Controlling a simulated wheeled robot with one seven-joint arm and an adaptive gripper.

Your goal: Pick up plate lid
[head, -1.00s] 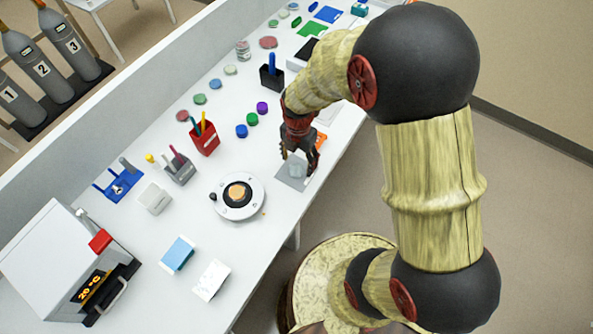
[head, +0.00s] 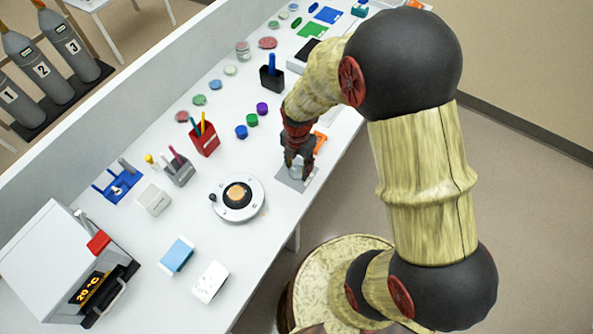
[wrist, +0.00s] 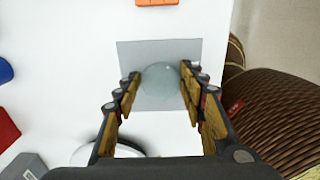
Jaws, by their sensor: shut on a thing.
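The plate lid (wrist: 160,84) is a clear, pale round disc over a grey square mat (wrist: 135,55) in the wrist view. My gripper (wrist: 159,92) has one finger on each side of it and is shut on its edges. In the head view my gripper (head: 297,170) points down over the grey mat (head: 303,183), with the clear lid partly hidden between the fingers. I cannot tell whether a dish lies under the lid or whether the lid touches it.
A round white device (head: 250,207) with a tan disc stands left of the mat. An orange item (head: 319,143) lies just behind the mat. Blue (head: 241,132), green (head: 252,120) and purple (head: 262,109) caps stand farther back. The table's front edge is close to the mat.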

